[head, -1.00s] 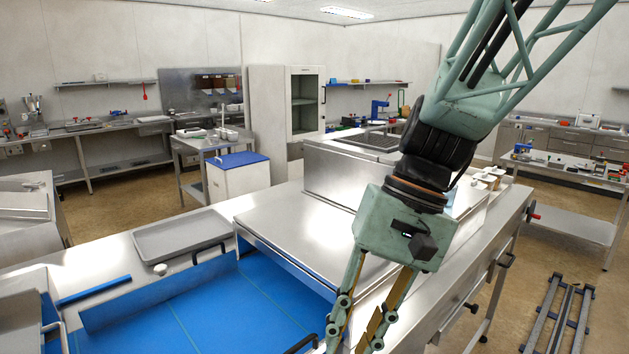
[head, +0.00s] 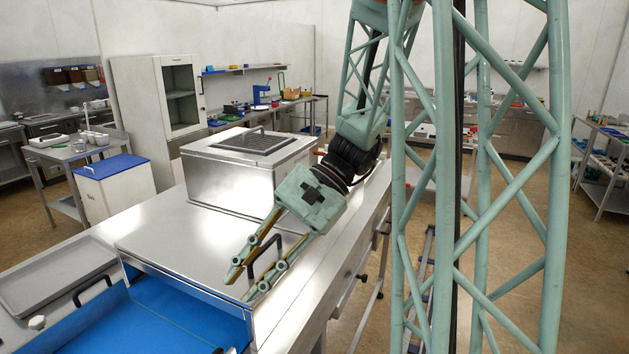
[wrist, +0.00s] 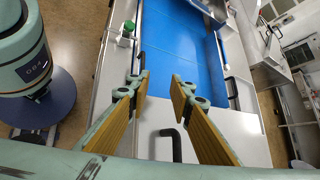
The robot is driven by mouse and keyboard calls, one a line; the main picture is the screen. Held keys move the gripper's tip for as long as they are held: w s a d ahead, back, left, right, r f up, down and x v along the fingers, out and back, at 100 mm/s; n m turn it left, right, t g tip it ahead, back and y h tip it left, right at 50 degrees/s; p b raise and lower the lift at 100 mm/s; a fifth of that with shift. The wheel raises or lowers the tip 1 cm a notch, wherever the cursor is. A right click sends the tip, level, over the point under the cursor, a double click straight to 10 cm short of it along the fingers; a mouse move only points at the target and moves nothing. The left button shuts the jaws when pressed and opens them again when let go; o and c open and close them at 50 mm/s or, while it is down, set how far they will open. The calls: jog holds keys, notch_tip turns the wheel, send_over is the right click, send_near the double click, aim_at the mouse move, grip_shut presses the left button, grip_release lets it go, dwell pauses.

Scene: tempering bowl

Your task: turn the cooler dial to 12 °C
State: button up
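I cannot make out the cooler dial or its scale in either current view. My gripper (head: 243,284) hangs low over the front right part of the steel bench top (head: 190,235), its fingers pointing down and left. It also shows in the wrist view (wrist: 160,82), with the two fingers apart and nothing held between them. A black handle on the steel lies below the fingers in the wrist view (wrist: 172,145). A blue-lined well (head: 170,315) lies in front of the fingers.
A steel box with a dark grille (head: 235,165) stands behind. A grey tray (head: 55,275) and a small white knob (head: 37,322) are at left. My lattice structure blocks the right.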

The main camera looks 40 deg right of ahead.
jog(key=w+d+r+m+t+p, duration=0.1)
jog(key=d, duration=0.1)
jog(key=w+d+r+m+t+y+p, duration=0.1)
jog(key=w+d+m, duration=0.1)
jog(key=d, duration=0.1)
jog(key=w+d+m+t+p, duration=0.1)
jog(key=w+d, duration=0.1)
jog(key=d, duration=0.1)
jog(key=shift+w+d+r+m+t+y+p, duration=0.15)
jog(key=shift+w+r+m+t+y+p, duration=0.15)
jog(key=shift+r+y+p, duration=0.1)
jog(key=w+d+m+t, duration=0.1)
jog(key=d, duration=0.2)
jog(key=w+d+m+t+p, duration=0.1)
jog(key=d+m+t, duration=0.1)
jog(key=d, duration=0.1)
jog(key=w+d+m+t+p, duration=0.1)
jog(key=d, duration=0.3)
jog(key=shift+w+d+r+m, duration=0.1)
jog(key=shift+w+r+m, duration=0.05)
jog(key=shift+r+m, duration=0.2)
jog(key=s+d+f+m+t+h+p, duration=0.1)
jog(key=d+m+t+h+p, duration=0.3)
jog(key=d, duration=1.9)
jog(key=f+m+t+h, duration=0.1)
jog(key=m+t, duration=0.2)
jog(key=m, duration=0.2)
jog(key=shift+s+t+h, duration=0.3)
jog(key=shift+t, duration=0.1)
